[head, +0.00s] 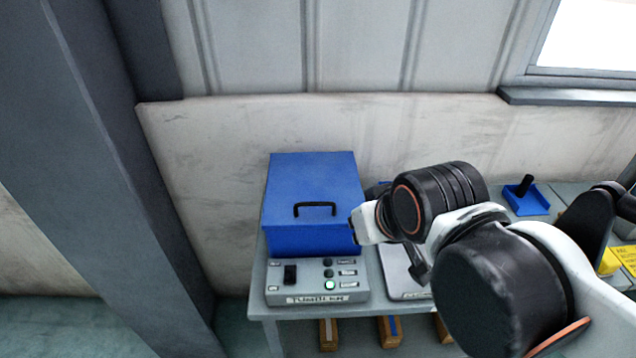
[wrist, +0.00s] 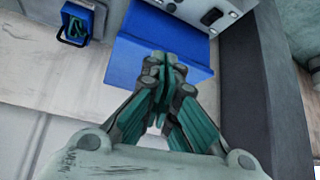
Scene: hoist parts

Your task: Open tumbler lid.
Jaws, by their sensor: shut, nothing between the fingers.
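The tumbler is a blue box (head: 310,240) on a table, with its lid (head: 318,175) down. A black bar handle (head: 315,206) is on the lid. My gripper (wrist: 165,62) is shut and empty in the wrist view, over the tumbler's blue surface (wrist: 125,65). The handle cannot be made out there, and whether the fingers touch the box is unclear. In the head view my arm is just right of the box and its fingertips are mostly hidden.
A blue bin with teal parts (wrist: 76,24) shows beside the tumbler in the wrist view. A grey plate (head: 396,272) lies right of the panel. A blue tray (head: 526,200) is farther right. A wall stands behind, and a dark column (head: 110,160) at left.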

